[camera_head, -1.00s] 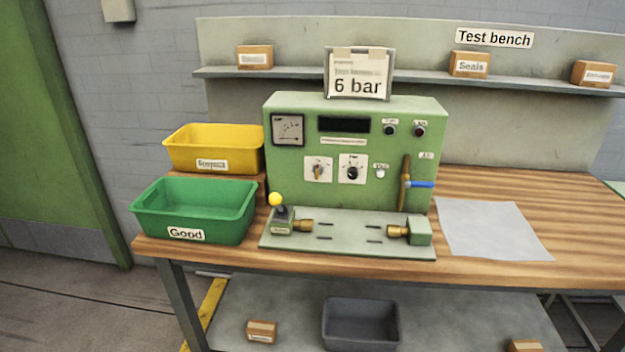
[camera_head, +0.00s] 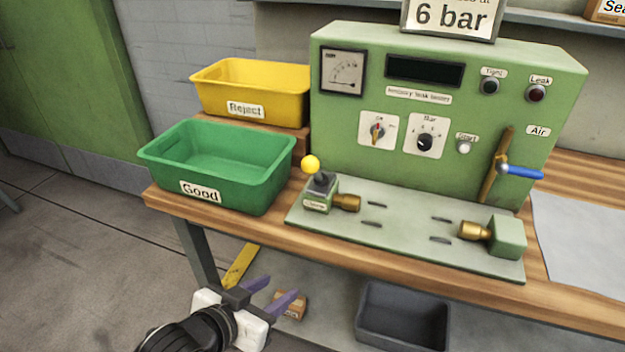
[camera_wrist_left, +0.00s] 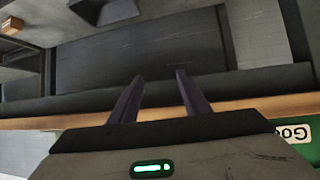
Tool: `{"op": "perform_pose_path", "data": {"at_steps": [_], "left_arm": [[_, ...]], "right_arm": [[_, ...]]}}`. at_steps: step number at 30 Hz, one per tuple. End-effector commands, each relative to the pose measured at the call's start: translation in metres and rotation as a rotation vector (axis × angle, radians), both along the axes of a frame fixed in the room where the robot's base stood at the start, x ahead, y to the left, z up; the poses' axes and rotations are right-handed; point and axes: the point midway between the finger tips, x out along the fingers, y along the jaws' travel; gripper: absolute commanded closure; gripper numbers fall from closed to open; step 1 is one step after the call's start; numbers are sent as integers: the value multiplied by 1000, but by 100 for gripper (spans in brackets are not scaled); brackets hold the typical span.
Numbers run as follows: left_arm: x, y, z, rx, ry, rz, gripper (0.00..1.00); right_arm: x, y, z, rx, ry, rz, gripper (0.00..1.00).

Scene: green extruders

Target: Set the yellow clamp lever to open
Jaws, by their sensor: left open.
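The clamp lever has a yellow ball knob (camera_head: 310,164) and stands upright on a small green block at the left end of the grey-green fixture plate (camera_head: 400,228). A brass fitting (camera_head: 347,202) points right from that block; another brass fitting (camera_head: 474,230) faces it from the block at the right. My left gripper (camera_head: 270,290) is low in front of the bench, below the tabletop and left of the lever, with its purple fingers apart and empty. The fingers also show apart in the left wrist view (camera_wrist_left: 157,95). My right gripper is out of view.
The green Good bin (camera_head: 215,165) and the yellow Reject bin (camera_head: 250,92) stand left of the fixture. The green tester panel (camera_head: 440,120) with a blue air valve handle (camera_head: 525,172) rises behind it. The bench's wooden front edge (camera_head: 420,268) lies above my left gripper.

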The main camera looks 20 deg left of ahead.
Motion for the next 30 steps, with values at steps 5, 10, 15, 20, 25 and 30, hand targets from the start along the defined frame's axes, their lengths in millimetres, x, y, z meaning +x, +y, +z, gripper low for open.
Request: {"op": "perform_pose_path", "data": {"at_steps": [5, 10, 15, 20, 25, 30], "left_arm": [[28, 10, 63, 2, -166, 23, 57], [50, -1, 161, -69, -397, -29, 57], [56, -14, 212, -134, -534, -91, 57], [64, -18, 217, -148, -556, -101, 57], [81, -24, 216, -147, -556, -101, 57], [115, -34, 219, -147, -552, -100, 57]], "right_arm": [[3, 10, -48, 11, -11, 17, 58], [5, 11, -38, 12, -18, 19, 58], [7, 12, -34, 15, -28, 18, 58], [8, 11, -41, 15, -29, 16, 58], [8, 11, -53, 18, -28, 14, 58], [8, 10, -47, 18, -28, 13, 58]]}}
